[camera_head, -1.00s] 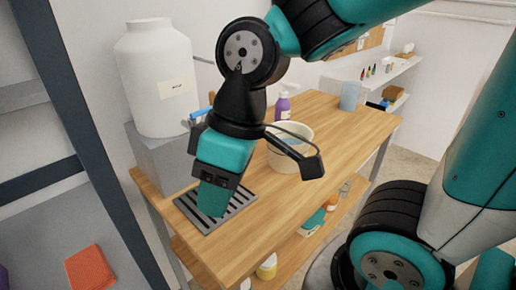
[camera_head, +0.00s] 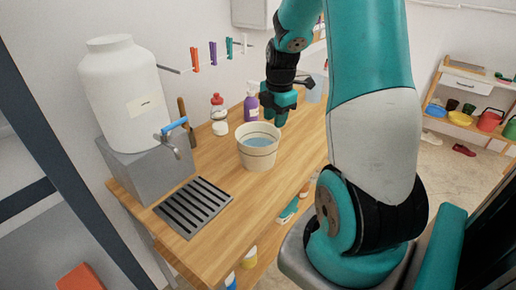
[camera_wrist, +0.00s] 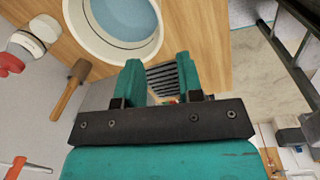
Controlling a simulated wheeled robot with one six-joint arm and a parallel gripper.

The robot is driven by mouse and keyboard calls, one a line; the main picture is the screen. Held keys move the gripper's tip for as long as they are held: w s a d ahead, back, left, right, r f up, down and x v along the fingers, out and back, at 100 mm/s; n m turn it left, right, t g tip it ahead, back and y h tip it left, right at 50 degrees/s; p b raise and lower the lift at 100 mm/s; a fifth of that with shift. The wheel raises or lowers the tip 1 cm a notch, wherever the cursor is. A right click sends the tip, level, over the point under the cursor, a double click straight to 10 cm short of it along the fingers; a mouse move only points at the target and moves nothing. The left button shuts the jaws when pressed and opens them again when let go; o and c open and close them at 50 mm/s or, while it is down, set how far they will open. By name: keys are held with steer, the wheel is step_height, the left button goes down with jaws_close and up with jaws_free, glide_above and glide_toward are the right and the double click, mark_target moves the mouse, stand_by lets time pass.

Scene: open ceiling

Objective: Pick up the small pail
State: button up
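A cream pail (camera_head: 258,157) with a dark band near its rim stands upright on the wooden table, holding bluish water. It also shows at the top of the wrist view (camera_wrist: 88,40), partly cut off by the frame. My gripper (camera_head: 279,117) is behind and slightly right of the pail in the head view, apart from it. In the wrist view the two teal fingers (camera_wrist: 160,82) are spread with an empty gap between them. The dark drain grate shows through that gap.
A white tank (camera_head: 123,90) with a tap (camera_head: 172,136) stands on a grey block left of the pail. The drain grate (camera_head: 194,207) lies in front. A purple bottle (camera_head: 251,104) and a red-topped bottle (camera_head: 219,118) stand behind. A pale blue container (camera_head: 316,90) is farther right.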

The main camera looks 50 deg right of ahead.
mark_target(271, 145)
steer(key=shift+w+d+f+p, duration=0.1)
steer(key=shift+w+f+p, duration=0.3)
steer(key=shift+f, duration=1.8)
steer(key=shift+w+a+f+p, duration=0.1)
steer(key=shift+f+p, duration=0.65)
steer(key=shift+f, duration=1.4)
steer(key=shift+w+d+f+p, duration=0.1)
steer(key=shift+w+f+p, duration=0.3)
steer(key=shift+f, duration=1.8)
steer(key=shift+s, duration=0.2)
jaws_close()
